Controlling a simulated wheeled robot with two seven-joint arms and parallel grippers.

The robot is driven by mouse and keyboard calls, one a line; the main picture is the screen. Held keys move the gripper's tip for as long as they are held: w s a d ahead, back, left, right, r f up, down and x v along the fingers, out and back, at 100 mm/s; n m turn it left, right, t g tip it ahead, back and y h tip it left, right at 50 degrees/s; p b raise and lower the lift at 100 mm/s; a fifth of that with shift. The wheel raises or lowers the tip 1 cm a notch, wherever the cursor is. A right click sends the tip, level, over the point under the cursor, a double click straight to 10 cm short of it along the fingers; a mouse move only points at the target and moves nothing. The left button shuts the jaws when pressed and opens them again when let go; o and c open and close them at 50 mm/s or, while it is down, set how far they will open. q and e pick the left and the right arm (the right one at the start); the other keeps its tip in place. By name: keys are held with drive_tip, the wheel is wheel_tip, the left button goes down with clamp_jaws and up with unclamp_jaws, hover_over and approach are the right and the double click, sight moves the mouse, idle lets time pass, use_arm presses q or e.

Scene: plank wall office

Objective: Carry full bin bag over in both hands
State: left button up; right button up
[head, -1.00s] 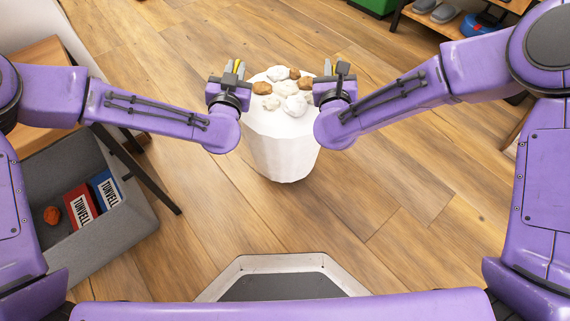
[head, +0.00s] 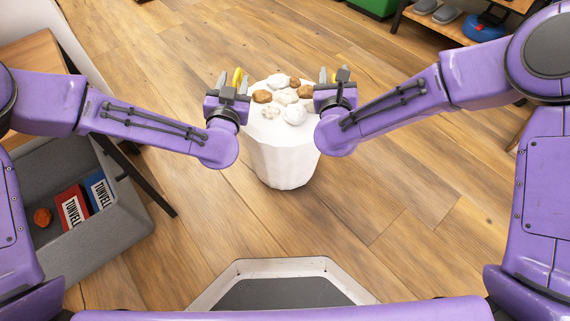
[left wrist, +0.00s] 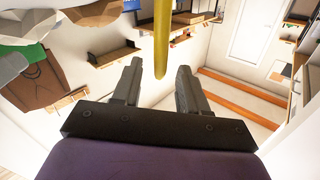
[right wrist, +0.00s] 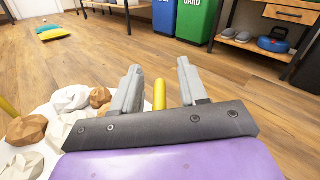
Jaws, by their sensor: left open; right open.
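The full white bin bag (head: 283,160) is upright in the middle of the head view, with crumpled white and brown lumps at its top. My left gripper (head: 232,78) is open at the bag's left upper side. A yellow handle (left wrist: 162,40) stands between its spread fingers. My right gripper (head: 334,77) is open at the bag's right upper side. Another yellow handle (right wrist: 160,95) shows between its fingers in the right wrist view. The lumps (right wrist: 26,130) also show there. The bag's underside is hidden, so its contact with the floor is hard to judge.
A grey bin (head: 115,235) with red and blue boxes stands at the left, beside a wooden table (head: 35,60). A shelf with shoes (head: 445,30) is at the back right. Green (right wrist: 198,18) and blue containers stand behind. The wooden floor around the bag is clear.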

use_arm(q)
drive_tip(key=s+a, duration=0.1)
drive_tip(key=s, duration=0.9)
use_arm(e)
drive_tip(key=s+a, duration=0.1)
drive_tip(key=s, duration=1.1)
drive_tip(key=shift+a, duration=0.3)
use_arm(q)
drive_tip(key=s+p, duration=0.6)
drive_tip(key=s, duration=0.2)
drive_tip(key=shift+a+p, duration=0.3)
use_arm(e)
wheel_tip(320, 180, up, 7)
drive_tip(key=shift+f, duration=0.15)
use_arm(q)
drive_tip(key=shift+r, duration=0.1)
